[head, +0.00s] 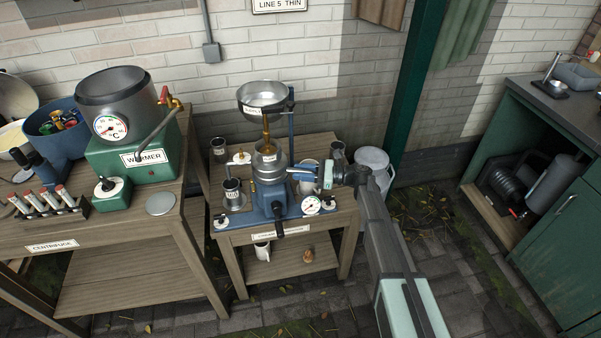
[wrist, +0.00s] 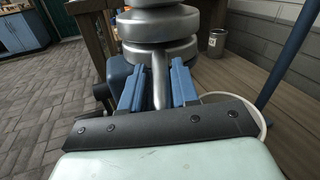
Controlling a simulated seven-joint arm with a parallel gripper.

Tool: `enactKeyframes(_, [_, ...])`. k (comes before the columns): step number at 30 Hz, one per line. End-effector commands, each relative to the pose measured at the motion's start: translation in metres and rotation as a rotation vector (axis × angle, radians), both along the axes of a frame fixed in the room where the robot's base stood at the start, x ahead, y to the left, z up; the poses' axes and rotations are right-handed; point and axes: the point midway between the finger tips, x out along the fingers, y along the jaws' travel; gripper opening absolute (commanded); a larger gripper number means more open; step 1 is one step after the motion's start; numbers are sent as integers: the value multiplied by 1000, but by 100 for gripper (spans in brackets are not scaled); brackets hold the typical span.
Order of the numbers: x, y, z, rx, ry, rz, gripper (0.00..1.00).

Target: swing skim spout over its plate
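The separator (head: 268,190) stands on the middle bench, with a blue base and stacked silver rings. A silver spout (wrist: 160,80) comes down from the rings in the wrist view. My gripper (head: 301,173) reaches in from the right at ring height. In the wrist view its two blue fingers (wrist: 157,75) stand apart, one on each side of the spout, with narrow gaps showing. A grey plate (head: 241,206) with a labelled metal cup (head: 232,190) on it lies left of the separator. I cannot read which spout or plate is skim.
A supply bowl (head: 262,97) sits above the separator on a blue post. A gauge (head: 311,205) is at the front right. The green warmer (head: 140,160) is on the left bench.

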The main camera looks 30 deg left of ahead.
Motion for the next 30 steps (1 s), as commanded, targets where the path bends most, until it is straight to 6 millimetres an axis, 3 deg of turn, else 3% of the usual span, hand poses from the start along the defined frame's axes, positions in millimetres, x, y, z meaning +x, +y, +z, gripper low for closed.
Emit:
enactKeyframes(18, [48,-96,0,0,0,-1,30])
enactKeyframes(24, [57,-113,0,-1,0,0,30])
enactKeyframes(30, [59,-119,0,-1,0,1,30])
